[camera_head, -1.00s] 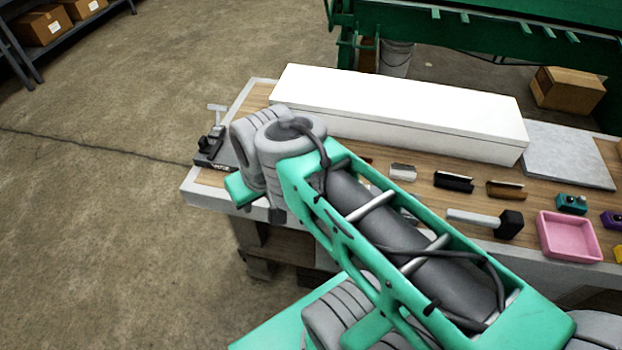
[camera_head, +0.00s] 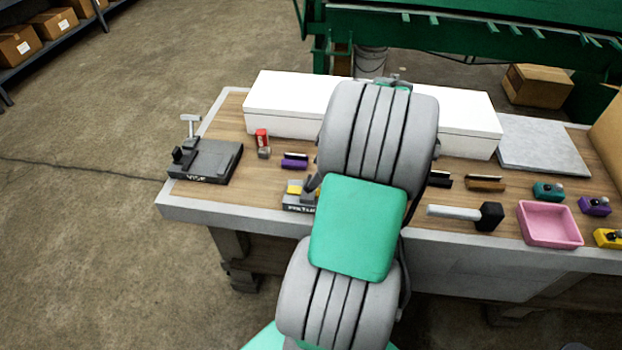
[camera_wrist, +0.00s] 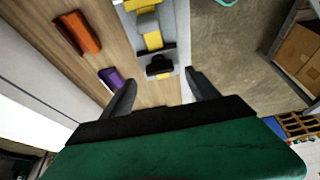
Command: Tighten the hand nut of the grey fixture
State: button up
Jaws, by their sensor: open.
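The grey fixture (camera_head: 300,203), with a yellow part on it, stands near the front edge of the workbench; my arm hides its right side in the head view. In the wrist view the fixture (camera_wrist: 143,7) is at the top centre, with grey and yellow parts and a dark knob-like piece (camera_wrist: 158,66) at its near end. I cannot tell for sure which part is the hand nut. My gripper (camera_wrist: 160,88) is open, its two dark fingers apart with nothing between them. The dark piece shows just beyond the fingertips.
A dark vise (camera_head: 205,160) stands at the bench's left end. A red-topped item (camera_head: 262,142) and a purple block (camera_head: 294,161) lie behind the fixture. A long white box (camera_head: 290,105) runs along the back. A hammer (camera_head: 465,213) and pink tray (camera_head: 549,225) lie right.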

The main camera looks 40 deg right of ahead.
jog(key=x, duration=0.5)
jog(key=shift+c, duration=0.2)
jog(key=c, duration=1.3)
